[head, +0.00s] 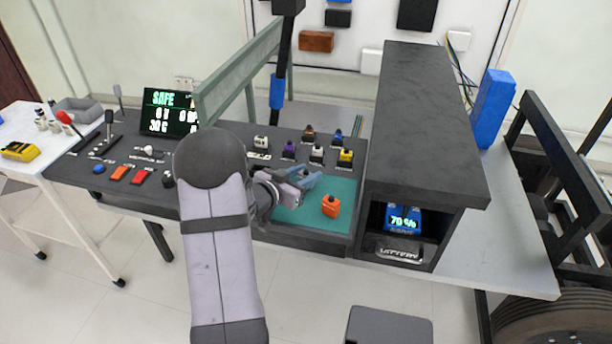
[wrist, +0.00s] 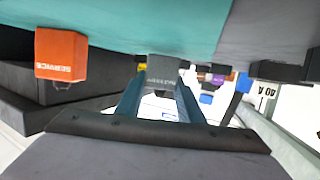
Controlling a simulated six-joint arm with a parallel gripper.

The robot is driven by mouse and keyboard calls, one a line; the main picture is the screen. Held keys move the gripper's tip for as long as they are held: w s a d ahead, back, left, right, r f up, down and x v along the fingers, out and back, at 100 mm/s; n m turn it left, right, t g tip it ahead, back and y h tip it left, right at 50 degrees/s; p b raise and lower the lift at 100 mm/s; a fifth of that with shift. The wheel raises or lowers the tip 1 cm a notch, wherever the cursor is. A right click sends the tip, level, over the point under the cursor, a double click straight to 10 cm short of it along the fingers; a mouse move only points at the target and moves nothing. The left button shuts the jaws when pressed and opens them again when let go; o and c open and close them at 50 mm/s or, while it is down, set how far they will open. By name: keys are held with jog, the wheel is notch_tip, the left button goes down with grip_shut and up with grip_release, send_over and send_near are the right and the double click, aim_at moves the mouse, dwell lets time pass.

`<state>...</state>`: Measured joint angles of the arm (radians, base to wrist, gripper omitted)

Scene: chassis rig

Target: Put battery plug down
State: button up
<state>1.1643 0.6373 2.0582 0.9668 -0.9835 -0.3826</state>
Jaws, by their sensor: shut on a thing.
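My gripper (head: 305,182) is over the left part of the green mat (head: 345,190) on the bench. In the wrist view, its two teal fingers (wrist: 160,92) are shut on a dark grey block with small lettering (wrist: 163,69), which I take to be the battery plug. The plug is close to the mat; I cannot tell whether it touches it. In the head view the plug is mostly hidden by the gripper. An orange service plug (head: 331,206) sits on the mat to the right of my gripper; it also shows in the wrist view (wrist: 61,54).
Several coloured connectors (head: 317,152) stand in rows behind the mat. A dark cabinet (head: 425,110) rises to the right, with a blue battery (head: 402,218) reading 70 % in its open bay. A screen (head: 170,112) reading SAFE and switches are to the left.

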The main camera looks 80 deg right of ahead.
jog(key=shift+f, duration=0.3)
jog(key=o, duration=1.1)
jog(key=shift+w+a+r, duration=0.1)
jog(key=shift+r, duration=0.1)
jog(key=v, duration=1.1)
jog(key=shift+a+r+b, duration=0.1)
jog(key=shift+a+b, duration=0.25)
jog(key=shift+a, duration=0.05)
jog(key=shift+w, duration=0.1)
